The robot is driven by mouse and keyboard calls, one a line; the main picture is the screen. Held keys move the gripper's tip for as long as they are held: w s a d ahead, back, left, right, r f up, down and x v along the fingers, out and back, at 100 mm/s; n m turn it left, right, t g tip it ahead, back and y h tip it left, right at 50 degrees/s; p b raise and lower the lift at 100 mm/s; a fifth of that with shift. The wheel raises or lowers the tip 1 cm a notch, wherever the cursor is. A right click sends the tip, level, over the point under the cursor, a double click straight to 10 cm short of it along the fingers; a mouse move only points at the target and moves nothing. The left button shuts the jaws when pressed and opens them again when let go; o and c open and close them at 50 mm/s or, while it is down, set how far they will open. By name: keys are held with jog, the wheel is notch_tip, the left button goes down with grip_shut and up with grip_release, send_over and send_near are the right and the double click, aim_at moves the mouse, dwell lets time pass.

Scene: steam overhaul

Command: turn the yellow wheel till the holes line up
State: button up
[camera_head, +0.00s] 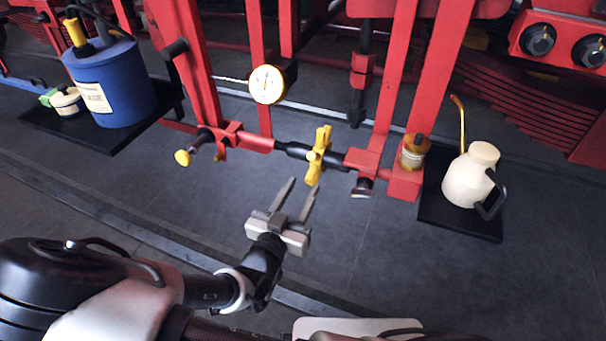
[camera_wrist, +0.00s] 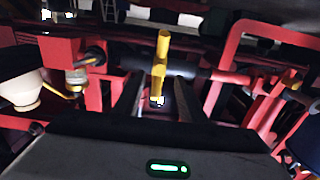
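The yellow wheel (camera_head: 319,155) sits on a dark horizontal shaft (camera_head: 295,150) between red uprights, seen nearly edge-on. In the wrist view, the yellow wheel (camera_wrist: 162,62) stands upright on the shaft, ahead of my gripper. My gripper (camera_head: 304,184) is open and empty in front of and below the wheel, apart from it as far as I can see. In the wrist view its two dark fingers (camera_wrist: 160,100) lie left and right of the wheel's lower end. A small bright spot shows at that end. I cannot make out the holes or whether they line up.
A round white gauge (camera_head: 267,84) and a smaller yellow knob (camera_head: 183,158) are left of the wheel. A cream oil can (camera_head: 468,178) stands on a black mat at right; a blue can (camera_head: 108,85) stands at left.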

aim_at(310, 174)
jog(key=shift+f, duration=0.4)
jog(key=shift+x, duration=2.95)
jog(key=shift+c, duration=0.3)
grip_shut()
jog(key=shift+r+p, duration=0.8)
jog(key=shift+r, duration=0.7)
